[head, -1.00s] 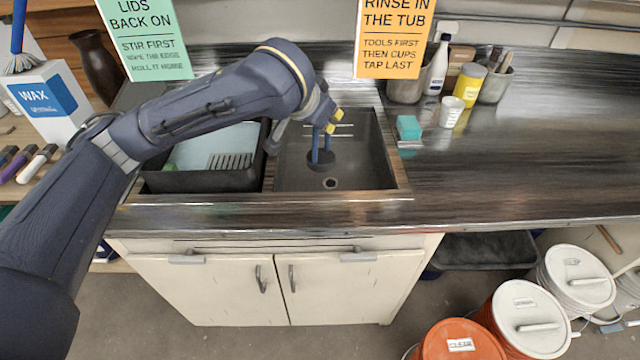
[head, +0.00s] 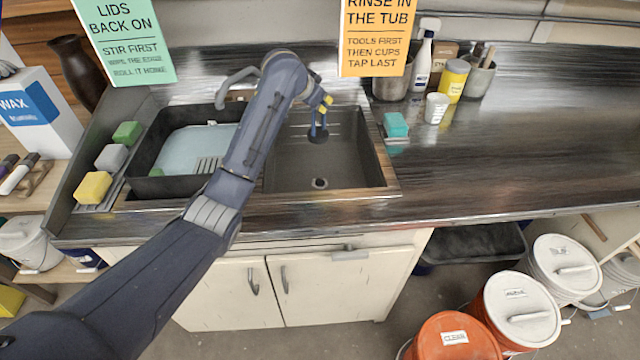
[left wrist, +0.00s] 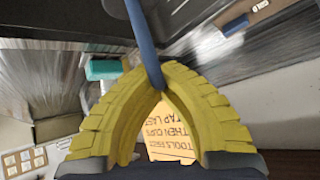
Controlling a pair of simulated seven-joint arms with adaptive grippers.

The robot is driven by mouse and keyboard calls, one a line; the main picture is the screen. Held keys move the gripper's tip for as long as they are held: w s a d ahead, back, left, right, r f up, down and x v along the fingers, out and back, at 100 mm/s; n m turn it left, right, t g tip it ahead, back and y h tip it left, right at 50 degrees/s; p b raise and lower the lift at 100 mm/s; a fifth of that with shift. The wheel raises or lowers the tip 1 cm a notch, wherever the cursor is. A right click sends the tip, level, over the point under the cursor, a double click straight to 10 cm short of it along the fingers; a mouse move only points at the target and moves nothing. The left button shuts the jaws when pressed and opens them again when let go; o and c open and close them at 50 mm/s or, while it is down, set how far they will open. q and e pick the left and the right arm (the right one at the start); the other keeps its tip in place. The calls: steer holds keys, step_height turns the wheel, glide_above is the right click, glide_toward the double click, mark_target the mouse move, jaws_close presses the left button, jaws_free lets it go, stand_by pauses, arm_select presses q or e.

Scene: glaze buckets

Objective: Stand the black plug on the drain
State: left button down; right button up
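The black plug (head: 317,136) hangs by its blue loop handle from my left gripper (head: 325,103), whose yellow fingertips are shut on the handle. The plug is in the air over the back part of the right tub (head: 355,155), apart from the drain. The round drain (head: 320,183) lies in the tub floor near the front and is uncovered. In the left wrist view, the yellow fingers (left wrist: 158,88) meet around the blue handle (left wrist: 143,42). My right gripper is out of view.
A black basin (head: 160,187) with a pale board stands left of the tub. Sponges (head: 93,187) line its left side. A teal sponge (head: 396,125), white cup (head: 436,108) and yellow jar (head: 453,80) stand right.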

arm_select(q)
steer(key=shift+w+a+f, duration=0.15)
steer(key=shift+a, duration=0.4)
steer(key=shift+w+a+f, duration=0.1)
steer(key=shift+w+a, duration=0.05)
steer(key=shift+a, duration=0.4)
steer(key=shift+s+d+f+h, duration=0.1)
steer(key=shift+s+d+h, duration=0.1)
steer(key=shift+d, duration=0.3)
steer(key=shift+s+d+f+h, duration=0.1)
steer(key=shift+s+d, duration=0.05)
steer(key=shift+d, duration=0.3)
steer(key=shift+d+f, duration=0.2)
steer(key=shift+d, duration=0.05)
step_height(320, 180, down, 19)
steer(key=shift+t, duration=0.3)
steer(key=c, duration=2.2)
jaws_free()
steer(key=shift+f, duration=0.15)
steer(key=c, duration=1.6)
jaws_free()
steer(key=v, duration=1.2)
